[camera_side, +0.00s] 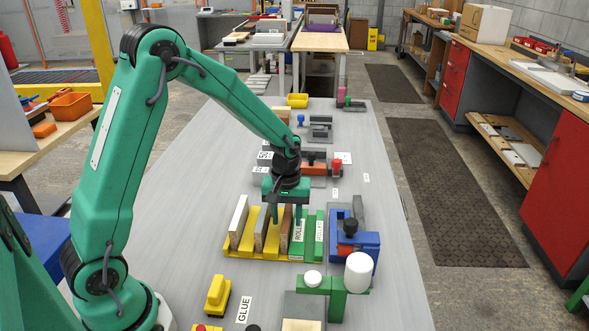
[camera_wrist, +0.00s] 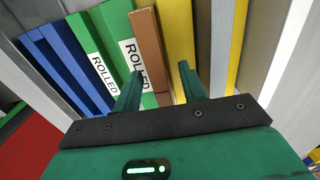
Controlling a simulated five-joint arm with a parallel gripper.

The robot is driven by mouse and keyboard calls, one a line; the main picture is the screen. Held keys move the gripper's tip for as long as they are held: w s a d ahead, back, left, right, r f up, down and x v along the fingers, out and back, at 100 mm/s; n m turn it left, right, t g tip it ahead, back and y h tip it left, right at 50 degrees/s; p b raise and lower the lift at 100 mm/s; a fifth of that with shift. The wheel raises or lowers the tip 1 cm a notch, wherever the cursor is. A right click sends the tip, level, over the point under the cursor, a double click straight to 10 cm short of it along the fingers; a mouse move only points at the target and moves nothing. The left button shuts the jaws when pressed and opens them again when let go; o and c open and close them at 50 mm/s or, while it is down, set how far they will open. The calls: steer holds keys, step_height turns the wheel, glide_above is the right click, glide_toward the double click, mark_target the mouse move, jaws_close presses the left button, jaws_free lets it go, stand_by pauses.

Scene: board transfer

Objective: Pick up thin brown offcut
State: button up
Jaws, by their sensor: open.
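A thin brown offcut (camera_wrist: 149,45) stands on edge at the border between green and yellow slots in the wrist view. In the side view it shows as a narrow brown strip (camera_side: 285,238) just left of the green section. My gripper (camera_wrist: 160,68) is open and empty, with one finger on each side of the offcut's line. In the side view my gripper (camera_side: 287,216) points down over the rack at the offcut; its fingers partly hide it. I cannot tell how deep the fingertips reach beside it.
The yellow rack (camera_side: 231,253) also holds a white board (camera_side: 238,221) and a brown-faced board (camera_side: 262,226) to the left. Green slots labelled ROLLED (camera_side: 298,247) lie to the right. A blue clamp-like tool (camera_side: 366,241) stands right of the rack.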

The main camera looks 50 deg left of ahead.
mark_target(287, 216)
jaws_close()
steer(key=shift+r, duration=0.15)
steer(key=shift+r, duration=0.55)
steer(key=r, duration=0.3)
steer(key=shift+s+d+r, duration=0.1)
steer(key=shift+s+d, duration=0.05)
steer(key=shift+d, duration=0.15)
steer(key=s+d+r, duration=0.5)
steer(key=d+r, duration=0.1)
steer(key=d, duration=0.4)
steer(key=shift+r, duration=0.25)
